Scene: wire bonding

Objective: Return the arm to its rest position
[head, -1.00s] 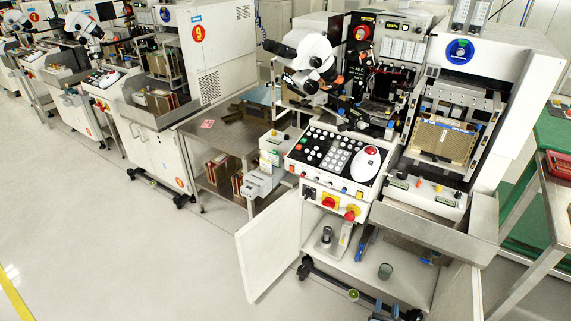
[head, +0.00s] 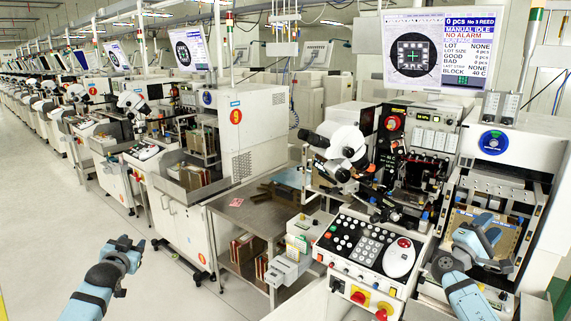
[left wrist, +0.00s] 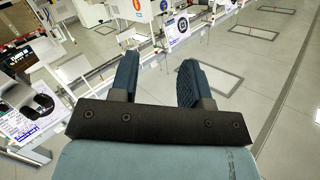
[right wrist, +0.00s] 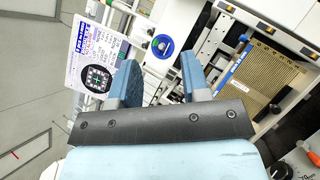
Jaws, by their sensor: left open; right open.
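My left gripper (head: 124,246) is raised over the open floor at the lower left of the head view. In the left wrist view its two fingers (left wrist: 157,82) stand apart with nothing between them. My right gripper (head: 478,233) is in front of the right side of the wire bonding machine (head: 362,245). In the right wrist view its fingers (right wrist: 160,82) are apart and empty. Whether the right gripper touches the machine is hard to tell, but no contact shows.
The machine's control panel (head: 350,247) and white microscope (head: 342,142) stand left of my right arm. A monitor (head: 428,52) hangs above. A steel side table (head: 240,212) sits between this machine and machine number 9 (head: 245,140). The floor (head: 60,225) at left is clear.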

